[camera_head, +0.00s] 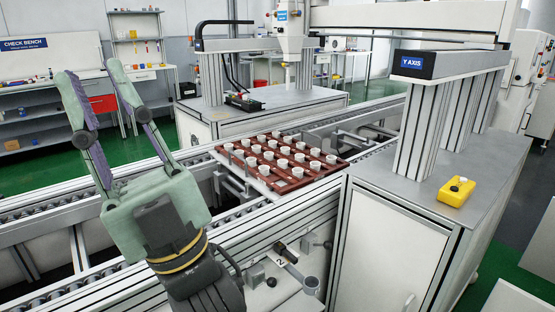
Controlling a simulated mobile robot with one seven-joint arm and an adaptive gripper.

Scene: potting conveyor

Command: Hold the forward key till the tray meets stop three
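A reddish-brown tray (284,186) holds rows of small white cups and sits on the roller conveyor (62,192) near the middle of the view. My gripper (91,68) is in the left foreground, with its fingers pointing up and spread apart. It is open and nothing shows between the fingers. It is left of the tray and apart from it. A yellow box (456,191) with a dark button on top sits on the grey cabinet at right, far from my gripper. I cannot tell whether that button is the forward key. I cannot make out a stop marked three.
A plate marked 2 (281,262) is on the conveyor's near side, beside a round post (311,285). The Y AXIS gantry (428,66) stands over the cabinet (400,235). A black device (243,103) lies on the far bench. Shelves and a check bench line the back left.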

